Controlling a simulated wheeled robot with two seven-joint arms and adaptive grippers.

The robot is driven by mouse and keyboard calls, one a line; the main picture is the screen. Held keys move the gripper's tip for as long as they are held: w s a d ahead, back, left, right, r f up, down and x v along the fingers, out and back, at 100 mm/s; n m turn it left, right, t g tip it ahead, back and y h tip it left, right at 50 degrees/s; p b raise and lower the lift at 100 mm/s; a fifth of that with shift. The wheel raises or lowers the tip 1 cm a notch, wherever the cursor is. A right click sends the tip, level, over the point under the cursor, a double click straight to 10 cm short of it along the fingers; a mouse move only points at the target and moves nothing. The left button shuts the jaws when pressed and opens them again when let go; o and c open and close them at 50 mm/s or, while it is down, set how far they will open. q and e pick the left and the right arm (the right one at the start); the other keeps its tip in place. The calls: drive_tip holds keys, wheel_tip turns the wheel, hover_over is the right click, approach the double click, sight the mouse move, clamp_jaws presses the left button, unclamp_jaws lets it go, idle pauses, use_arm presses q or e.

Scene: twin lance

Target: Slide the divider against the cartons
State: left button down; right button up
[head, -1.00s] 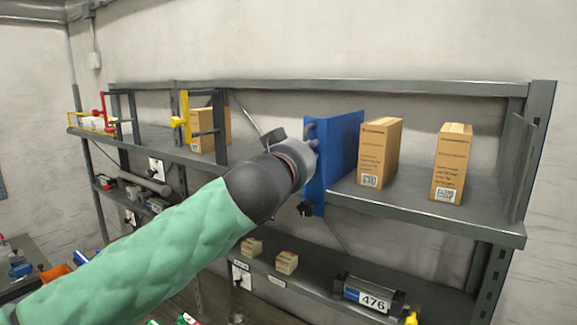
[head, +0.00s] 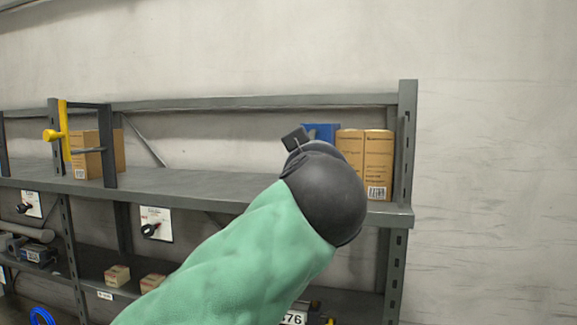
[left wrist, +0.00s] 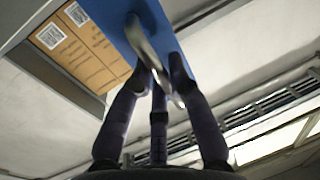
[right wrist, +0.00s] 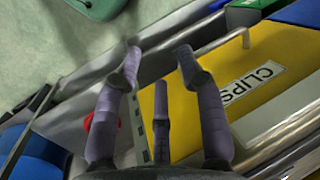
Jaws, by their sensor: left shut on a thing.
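The blue divider (head: 321,131) stands on the upper shelf, mostly hidden behind my left arm in the head view. Two tan cartons (head: 364,158) stand side by side just right of it, close to the shelf's right end post. In the left wrist view the divider (left wrist: 115,30) lies right beside the cartons (left wrist: 82,48), with little or no gap showing. My left gripper (left wrist: 160,85) is shut on the divider's metal handle (left wrist: 148,50). My right gripper (right wrist: 160,60) is open and empty above a yellow bin labelled CLIPS (right wrist: 255,75); it is out of the head view.
The shelf's end post (head: 405,150) stands right of the cartons. The shelf (head: 190,185) is clear left of my arm up to a dark frame with a yellow clamp (head: 62,132) and another carton (head: 88,160). Small boxes (head: 117,275) sit on the lower shelf.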

use_arm(q)
drive_tip(key=shift+s+d, duration=0.1)
drive_tip(key=shift+d, duration=0.15)
drive_tip(key=c, duration=1.2)
unclamp_jaws()
drive_tip(key=shift+d, duration=0.15)
drive_tip(key=shift+o, duration=0.2)
drive_tip(key=shift+s, duration=0.1)
drive_tip(key=s+a, duration=0.2)
drive_tip(key=s, duration=0.9)
drive_tip(key=shift+s, duration=0.35)
